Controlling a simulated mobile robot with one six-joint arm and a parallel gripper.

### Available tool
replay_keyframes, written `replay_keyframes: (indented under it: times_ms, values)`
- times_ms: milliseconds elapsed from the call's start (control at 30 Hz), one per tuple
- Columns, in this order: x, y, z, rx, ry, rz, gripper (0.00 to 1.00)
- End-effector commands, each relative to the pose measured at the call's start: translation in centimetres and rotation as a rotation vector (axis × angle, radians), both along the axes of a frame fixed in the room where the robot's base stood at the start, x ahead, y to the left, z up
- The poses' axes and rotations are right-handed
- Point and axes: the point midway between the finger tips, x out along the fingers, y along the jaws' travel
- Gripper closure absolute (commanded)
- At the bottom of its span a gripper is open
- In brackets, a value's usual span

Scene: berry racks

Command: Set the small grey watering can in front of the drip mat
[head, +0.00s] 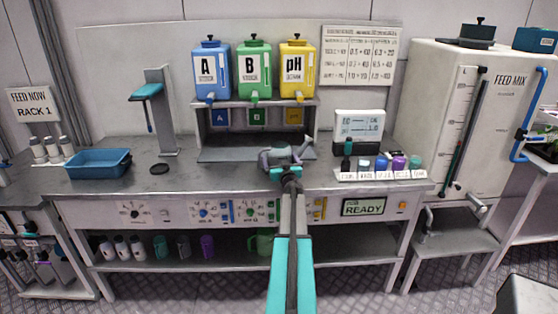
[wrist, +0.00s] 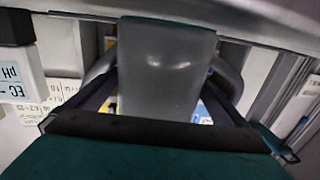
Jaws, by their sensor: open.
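The small grey watering can (head: 276,157) is on the bench top in the middle, at the front right part of the drip mat. The dark grey drip mat (head: 225,154) lies below the three coloured tanks; its right part is partly hidden by the can. My gripper (head: 286,172) is open at the near side of the can and hides part of it. In the wrist view a smooth grey body, seemingly the can (wrist: 166,75), fills the middle, close to my gripper. I cannot tell whether the can touches the mat or my gripper.
A blue tray (head: 98,163) and a small black disc (head: 159,169) are on the left of the bench. A meter (head: 358,131) and several small bottles (head: 398,163) stand to the right. The bench top (head: 205,178) left of my gripper is clear.

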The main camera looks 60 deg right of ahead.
Motion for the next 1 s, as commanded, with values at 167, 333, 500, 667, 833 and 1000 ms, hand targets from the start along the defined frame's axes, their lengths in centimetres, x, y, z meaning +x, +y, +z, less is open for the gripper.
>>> replay_keyframes:
  times_ms: [167,333,500,667,833,1000]
  values:
    - [-0.2,0.0,0.1,0.001,0.000,-0.003,0.00]
    - [-0.9,0.7,0.1,0.001,0.000,-0.003,0.00]
    - [-1.9,1.7,0.1,0.002,0.001,-0.004,0.00]
    - [-3.0,2.8,0.1,0.002,0.001,-0.003,0.00]
    - [-4.1,4.0,0.1,0.001,0.001,-0.002,0.00]
    - [-5.2,5.1,0.1,0.001,0.001,-0.001,0.00]
